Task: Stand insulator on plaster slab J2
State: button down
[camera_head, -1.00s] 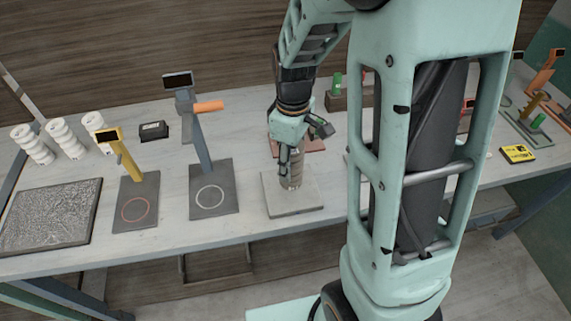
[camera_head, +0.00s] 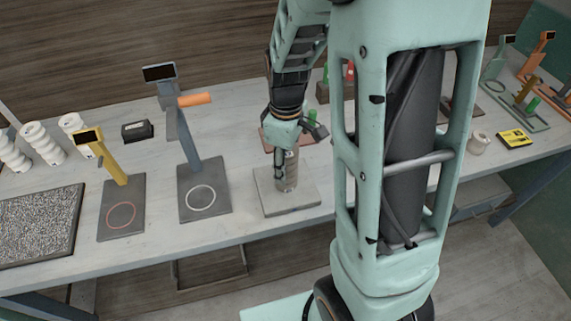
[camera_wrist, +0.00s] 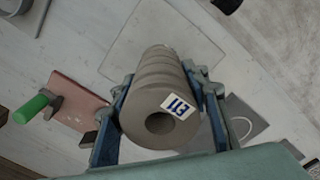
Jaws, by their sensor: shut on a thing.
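The insulator (camera_wrist: 160,100) is a grey-brown ribbed cylinder with a hole in its near end and a white label with blue marks. My gripper (camera_wrist: 168,92) is shut around its sides, one finger on each side. In the head view the insulator (camera_head: 289,172) is upright below my gripper (camera_head: 287,155), over a pale square slab (camera_head: 267,200). The slab also shows behind the insulator in the wrist view (camera_wrist: 135,42). Its marking is not readable, so I cannot confirm it is J2. I cannot tell whether the insulator's base touches it.
Left of the slab stand a grey post stand with an orange handle (camera_head: 190,140) and a yellow one (camera_head: 107,160). A speckled tray (camera_head: 35,225) and several white ribbed insulators (camera_head: 42,143) are farther left. A reddish board (camera_wrist: 75,100) with a green-handled item (camera_wrist: 35,105) lies beside the slab.

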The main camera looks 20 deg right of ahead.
jog(key=c, duration=1.1)
grip_release()
jog(key=shift+f, duration=0.15)
notch_tip(320, 180, up, 12)
jog(key=shift+r+p, duration=0.2)
jog(key=shift+p, duration=0.15)
